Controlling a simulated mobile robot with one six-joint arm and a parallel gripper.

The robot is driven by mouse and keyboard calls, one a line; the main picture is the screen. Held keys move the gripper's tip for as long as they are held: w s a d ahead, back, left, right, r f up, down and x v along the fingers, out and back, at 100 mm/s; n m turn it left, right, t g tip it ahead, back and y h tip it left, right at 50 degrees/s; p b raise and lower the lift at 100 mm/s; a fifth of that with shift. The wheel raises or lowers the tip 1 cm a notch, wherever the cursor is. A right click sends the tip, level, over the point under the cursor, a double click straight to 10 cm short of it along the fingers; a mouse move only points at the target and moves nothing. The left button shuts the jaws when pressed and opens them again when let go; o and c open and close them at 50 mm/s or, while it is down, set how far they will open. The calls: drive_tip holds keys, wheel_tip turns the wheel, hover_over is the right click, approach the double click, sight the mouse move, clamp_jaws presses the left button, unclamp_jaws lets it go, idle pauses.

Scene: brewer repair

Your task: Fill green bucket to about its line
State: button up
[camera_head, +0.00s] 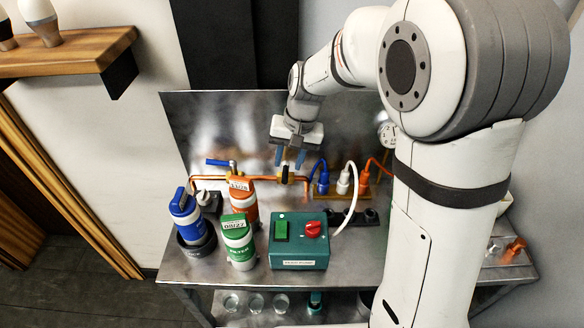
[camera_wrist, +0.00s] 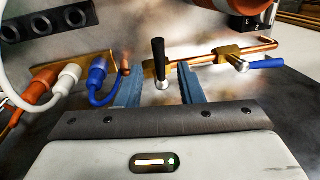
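My gripper (camera_head: 291,160) is over the back of the steel bench, fingers pointing down at the copper pipe (camera_head: 262,179). In the wrist view its two blue fingers (camera_wrist: 159,84) are apart, with a black-handled valve lever (camera_wrist: 159,58) showing between them. I cannot tell whether either finger touches the lever. A second valve with a blue handle (camera_wrist: 266,62) is on the same pipe; its handle shows in the head view (camera_head: 217,162) left of my gripper. I cannot make out a green bucket or its line in either view.
Blue (camera_head: 186,213), orange (camera_head: 243,200) and green (camera_head: 238,243) canisters stand at the bench's left. A green control box (camera_head: 298,242) with a red knob is beside them. Blue, white and orange plugs (camera_wrist: 68,77) are near the pipe. Several glasses (camera_head: 256,303) stand on the lower shelf.

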sight(285, 174)
drive_tip(key=shift+a+f, duration=0.2)
drive_tip(key=shift+f, duration=0.85)
drive_tip(key=shift+a+f, duration=0.2)
drive_tip(key=shift+f, duration=0.8)
drive_tip(key=shift+c, duration=0.4)
clamp_jaws()
